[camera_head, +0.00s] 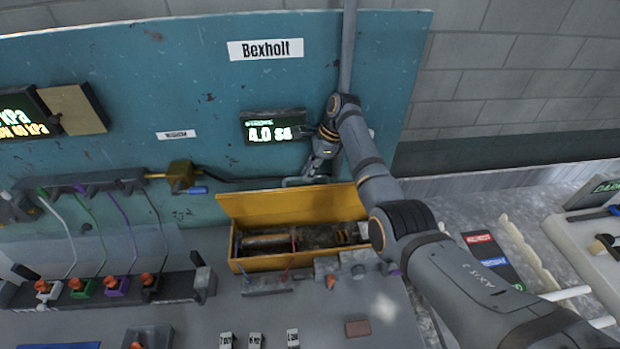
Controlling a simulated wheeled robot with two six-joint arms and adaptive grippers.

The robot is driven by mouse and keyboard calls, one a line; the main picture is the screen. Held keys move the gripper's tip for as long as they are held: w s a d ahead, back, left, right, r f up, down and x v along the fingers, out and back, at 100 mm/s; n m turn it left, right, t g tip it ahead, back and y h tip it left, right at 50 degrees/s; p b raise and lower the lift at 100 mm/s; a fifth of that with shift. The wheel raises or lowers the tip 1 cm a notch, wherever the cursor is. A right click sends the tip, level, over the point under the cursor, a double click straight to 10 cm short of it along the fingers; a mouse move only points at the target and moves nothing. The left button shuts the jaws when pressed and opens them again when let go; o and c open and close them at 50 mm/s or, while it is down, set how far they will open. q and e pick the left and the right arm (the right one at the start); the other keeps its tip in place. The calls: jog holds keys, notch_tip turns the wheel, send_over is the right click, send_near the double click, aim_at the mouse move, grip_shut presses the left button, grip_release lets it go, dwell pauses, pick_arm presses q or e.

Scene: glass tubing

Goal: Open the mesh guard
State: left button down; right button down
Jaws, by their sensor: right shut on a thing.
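A yellow box (238,266) stands on the bench in front of the teal panel. Its yellow rear panel (270,206) is tilted up at the back, and I take it for the guard; no mesh can be made out on it. Dark cylindrical parts (268,242) show inside the open box. A grey handle (296,182) is at the upper edge of the yellow panel. My right gripper (318,172) points down at this handle and appears shut on it; the fingertips are small and partly hidden. My left gripper is not in view.
A lit display (272,127) is just left of my right wrist. A brass valve (180,176) and dark pipe are to the left. A rack with several coloured-tag valves (118,287) stands at the bench's left. My right arm covers the box's right side.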

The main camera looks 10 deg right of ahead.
jog(key=shift+f, duration=0.1)
jog(key=c, duration=1.4)
grip_release()
jog(key=shift+w, duration=0.15)
jog(key=v, duration=1.2)
